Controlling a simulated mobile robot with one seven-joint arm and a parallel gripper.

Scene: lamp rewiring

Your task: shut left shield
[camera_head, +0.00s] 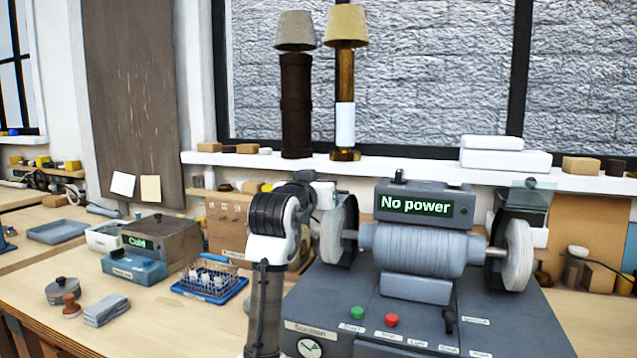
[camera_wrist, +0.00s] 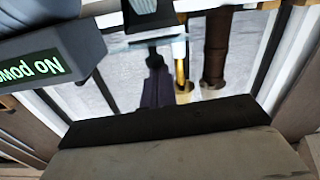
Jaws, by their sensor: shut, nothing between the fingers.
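The grey grinder (camera_head: 420,250) has a wheel at each end. The left wheel (camera_head: 341,226) sits in a dark housing, partly behind my arm. I cannot make out the left shield clearly in the head view; my arm and hand cover that area. My gripper (camera_head: 318,192) is shut and empty, close to the top of the left wheel; its fingertips are hard to see. The right wheel (camera_head: 517,254) has a clear shield (camera_head: 532,193) above it. In the wrist view a thin clear pane (camera_wrist: 152,40) shows near the top edge, beside the "No power" display (camera_wrist: 38,75).
The display box (camera_head: 424,203) stands above the grinder motor. Green and red buttons (camera_head: 391,320) are on the front panel. Two lamps (camera_head: 296,100) stand on the sill behind.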

